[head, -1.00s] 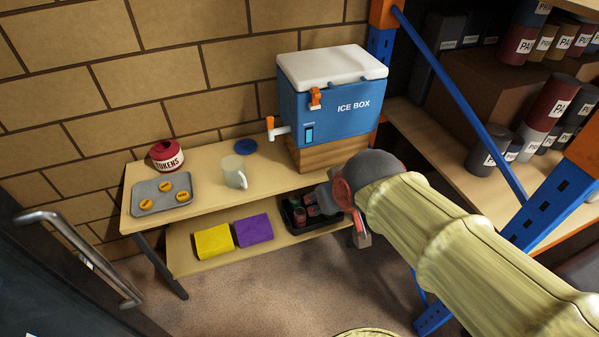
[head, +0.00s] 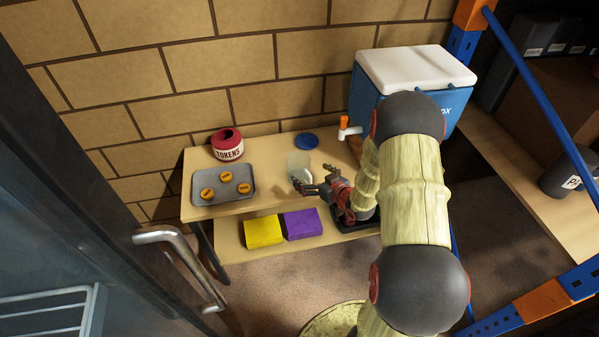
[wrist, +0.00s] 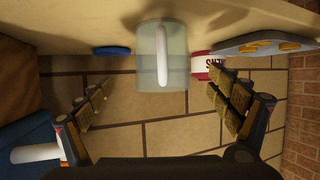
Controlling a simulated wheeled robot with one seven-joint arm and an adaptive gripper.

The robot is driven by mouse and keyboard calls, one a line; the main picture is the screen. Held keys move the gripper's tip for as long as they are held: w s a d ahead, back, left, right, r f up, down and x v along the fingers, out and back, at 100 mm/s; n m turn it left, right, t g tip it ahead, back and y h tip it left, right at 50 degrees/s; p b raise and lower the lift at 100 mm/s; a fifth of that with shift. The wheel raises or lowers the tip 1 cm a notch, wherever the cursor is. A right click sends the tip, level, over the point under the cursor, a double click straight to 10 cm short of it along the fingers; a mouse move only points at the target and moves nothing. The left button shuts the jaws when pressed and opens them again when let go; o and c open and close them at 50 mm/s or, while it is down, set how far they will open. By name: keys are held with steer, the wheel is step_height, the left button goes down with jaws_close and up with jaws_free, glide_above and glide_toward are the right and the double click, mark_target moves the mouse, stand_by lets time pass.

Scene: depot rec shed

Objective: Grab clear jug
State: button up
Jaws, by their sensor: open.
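The clear jug (head: 298,164) stands on the top shelf of the wooden bench, partly hidden by my gripper in the head view. In the wrist view the translucent jug (wrist: 175,72) appears upside down, its pale handle facing my camera. My gripper (head: 312,188) is open and empty, just in front of the jug at about its height. In the wrist view my gripper's fingers (wrist: 162,102) are spread wide, with the jug beyond and between them. I see no contact.
A grey tray (head: 206,199) with orange tokens and a red tokens pot (head: 227,146) are left of the jug. A blue lid (head: 306,140) lies behind it. The blue ice box (head: 362,95) with its tap (head: 346,130) stands right. Yellow (head: 263,232) and purple (head: 302,224) cloths lie below.

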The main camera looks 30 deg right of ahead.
steer(key=b, duration=0.3)
glide_toward(293, 164)
steer(key=x, duration=0.4)
steer(key=shift+w+a, duration=0.1)
steer(key=shift+w, duration=0.1)
steer(key=c, duration=0.3)
steer(key=c, duration=1.2)
